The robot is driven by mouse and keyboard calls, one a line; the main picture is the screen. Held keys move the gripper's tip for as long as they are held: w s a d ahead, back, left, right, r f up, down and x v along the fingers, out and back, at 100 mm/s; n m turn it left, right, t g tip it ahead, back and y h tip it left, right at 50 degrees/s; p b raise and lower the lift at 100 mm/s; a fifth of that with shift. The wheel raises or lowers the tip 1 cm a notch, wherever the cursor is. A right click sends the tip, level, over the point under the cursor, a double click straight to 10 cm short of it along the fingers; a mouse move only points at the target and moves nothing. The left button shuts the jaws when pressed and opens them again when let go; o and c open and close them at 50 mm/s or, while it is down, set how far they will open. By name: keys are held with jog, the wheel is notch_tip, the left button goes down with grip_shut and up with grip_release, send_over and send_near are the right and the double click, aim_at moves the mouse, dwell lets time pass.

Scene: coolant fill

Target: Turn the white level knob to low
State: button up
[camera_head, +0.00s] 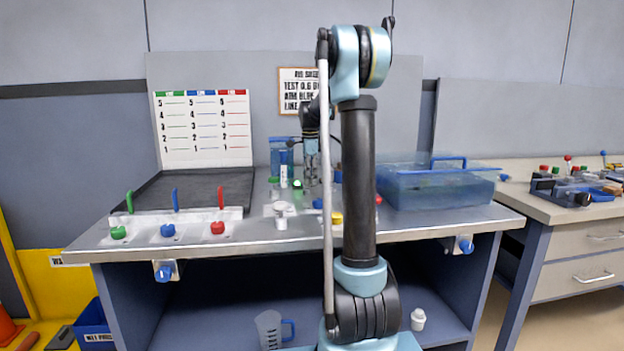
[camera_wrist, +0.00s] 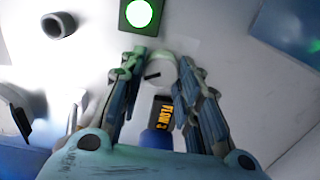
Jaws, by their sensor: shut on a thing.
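The white knob (camera_wrist: 160,72) shows in the wrist view between the two fingers of my gripper (camera_wrist: 162,60). A short black mark lies on its top, slanting slightly. The fingers are shut on its sides. In the camera_head view my gripper (camera_head: 312,181) points down at the bench top, behind my upright arm link, and I cannot make out the gripped knob there. A small dark label (camera_wrist: 163,117) with yellow lettering, apparently "FLOW" and a digit, sits just below the knob in the wrist view. The knob's level markings cannot be read.
A lit green lamp (camera_wrist: 138,13) is just beyond the knob. A blue part (camera_wrist: 157,142) lies on the near side. A white fitting (camera_head: 282,211) stands left of my gripper. A blue translucent tank (camera_head: 425,188) is at right, colored levers and knobs at left.

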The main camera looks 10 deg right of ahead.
jog(key=n, duration=0.3)
jog(key=shift+w+a+n, duration=0.1)
jog(key=shift+a+n, duration=0.2)
jog(key=shift+n, duration=0.1)
jog(key=n, duration=0.5)
dwell(0.4)
jog(key=o, duration=1.1)
notch_tip(320, 180, up, 12)
jog(key=shift+d+f, duration=0.1)
jog(key=shift+c, duration=0.2)
